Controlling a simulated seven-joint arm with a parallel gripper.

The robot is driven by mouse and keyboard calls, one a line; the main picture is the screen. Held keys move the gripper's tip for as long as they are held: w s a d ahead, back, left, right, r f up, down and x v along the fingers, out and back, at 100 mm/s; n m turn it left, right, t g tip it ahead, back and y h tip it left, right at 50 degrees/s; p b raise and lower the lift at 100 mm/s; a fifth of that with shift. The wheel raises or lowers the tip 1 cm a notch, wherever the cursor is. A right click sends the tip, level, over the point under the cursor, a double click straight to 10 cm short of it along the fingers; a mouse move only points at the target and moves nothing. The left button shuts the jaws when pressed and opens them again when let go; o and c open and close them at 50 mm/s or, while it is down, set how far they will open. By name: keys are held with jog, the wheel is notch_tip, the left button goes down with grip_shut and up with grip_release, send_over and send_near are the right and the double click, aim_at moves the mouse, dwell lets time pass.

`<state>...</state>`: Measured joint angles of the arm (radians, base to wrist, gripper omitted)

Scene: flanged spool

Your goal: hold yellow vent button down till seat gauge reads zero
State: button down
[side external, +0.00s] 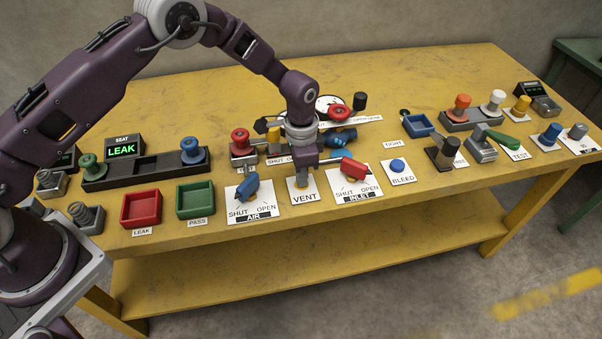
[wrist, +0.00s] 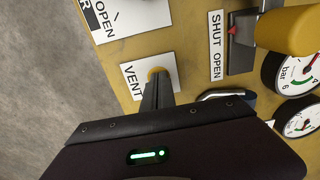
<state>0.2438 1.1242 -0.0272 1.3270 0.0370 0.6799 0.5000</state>
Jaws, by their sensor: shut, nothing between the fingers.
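The yellow vent button (wrist: 155,73) shows in the wrist view on the white VENT plate (wrist: 133,82), partly covered by my fingers. My gripper (wrist: 158,88) is shut and empty, its fingertips at the button. In the side external view my gripper (side external: 301,182) points down over the VENT plate (side external: 305,196) and hides most of the button. I cannot tell whether the button is pressed down. Two dials show at the right edge of the wrist view, an upper one marked bar (wrist: 292,72) and a lower one (wrist: 300,120). I cannot tell which is the seat gauge or read either surely.
A blue AIR handle (side external: 248,187) is left of the VENT plate, and a red INLET handle (side external: 354,168) is right of it. A blue BLEED button (side external: 397,165) lies farther right. A SEAT display (side external: 122,148) reads LEAK. Red (side external: 141,207) and green (side external: 195,198) trays stand left.

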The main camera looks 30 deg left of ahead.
jog(key=shift+s+a+f, duration=0.15)
jog(key=shift+s+f, duration=0.15)
jog(key=shift+f, duration=0.1)
notch_tip(320, 180, up, 15)
jog(key=shift+w, duration=0.3)
dwell(0.4)
jog(key=s+a+r+n+t, duration=0.1)
jog(key=s+a+r+n, duration=0.1)
jog(key=s+a+r, duration=0.5)
jog(key=s+r+n+t, duration=0.2)
jog(key=s+r, duration=0.3)
jog(key=r, duration=0.6)
jog(key=s+a+n+t, duration=0.1)
jog(key=s+a+n, duration=0.1)
jog(key=s, duration=0.8)
jog(key=s+a+n+t, duration=0.1)
jog(key=s+a+n, duration=0.2)
jog(key=s, duration=0.6)
jog(key=shift+s, duration=0.35)
